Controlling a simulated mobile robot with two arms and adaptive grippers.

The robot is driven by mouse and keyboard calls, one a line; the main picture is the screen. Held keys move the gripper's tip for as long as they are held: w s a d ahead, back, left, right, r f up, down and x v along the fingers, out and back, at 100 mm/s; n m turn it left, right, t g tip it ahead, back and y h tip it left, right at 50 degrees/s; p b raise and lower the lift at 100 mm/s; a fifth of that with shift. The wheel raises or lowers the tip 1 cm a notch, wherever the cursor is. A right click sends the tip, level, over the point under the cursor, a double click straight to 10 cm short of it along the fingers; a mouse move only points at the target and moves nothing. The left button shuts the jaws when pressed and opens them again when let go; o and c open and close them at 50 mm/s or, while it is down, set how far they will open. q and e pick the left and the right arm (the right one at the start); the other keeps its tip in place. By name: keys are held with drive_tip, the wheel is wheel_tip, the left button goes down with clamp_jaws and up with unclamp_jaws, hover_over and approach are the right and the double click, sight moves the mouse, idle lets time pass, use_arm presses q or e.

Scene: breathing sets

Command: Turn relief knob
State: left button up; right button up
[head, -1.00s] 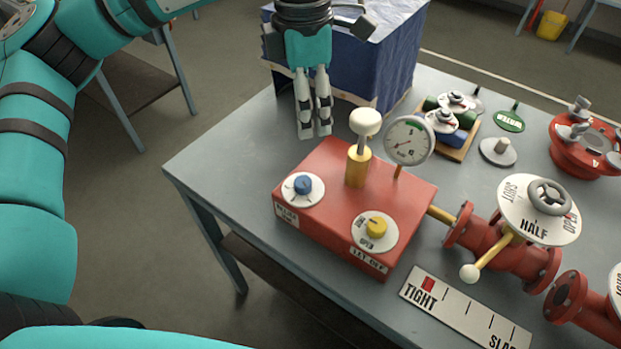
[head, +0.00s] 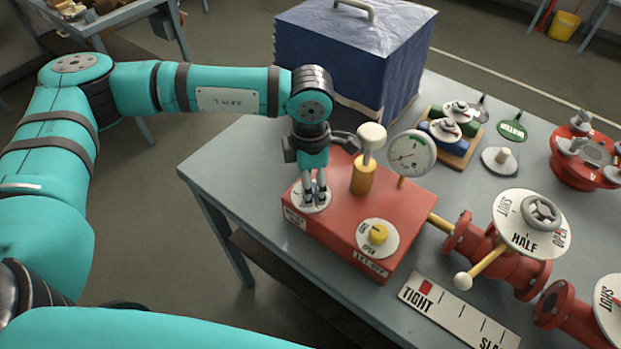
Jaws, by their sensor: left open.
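A red box (head: 337,234) on the table carries two round dials, a white-topped plunger (head: 372,137) on a yellow post, and a pressure gauge (head: 411,153). The left dial (head: 297,196), white, held a blue knob, now hidden behind my gripper's fingers. The yellow knob (head: 378,233) sits on the other white dial, marked "OPEN", above a plate that seems to read "LET-OFF". My left gripper (head: 315,196) points down over the left dial, its fingers around or just above the blue knob; contact cannot be told. It is open. My right gripper is not in view.
A blue covered box (head: 340,55) stands behind the gripper. To the right are a red pipe with a "HALF" dial (head: 530,226), a "TIGHT" scale plate (head: 455,312), a tray with small valves (head: 452,150) and a red flange (head: 590,160).

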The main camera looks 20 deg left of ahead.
use_arm(q)
drive_tip(key=shift+f, duration=0.55)
drive_tip(key=c, duration=1.1)
drive_tip(key=shift+c, duration=0.2)
drive_tip(key=shift+f+m+b, duration=0.15)
drive_tip(key=shift+m+b, duration=0.15)
drive_tip(key=shift+b, duration=0.3)
drive_tip(key=m+b, duration=0.8)
drive_tip(key=b, duration=0.5)
drive_tip(key=shift+m+b, duration=0.3)
drive_tip(key=shift+r+m+b, duration=0.2)
drive_tip(key=shift+m+b, duration=1.1)
drive_tip(key=shift+m, duration=0.1)
drive_tip(key=o, duration=1.1)
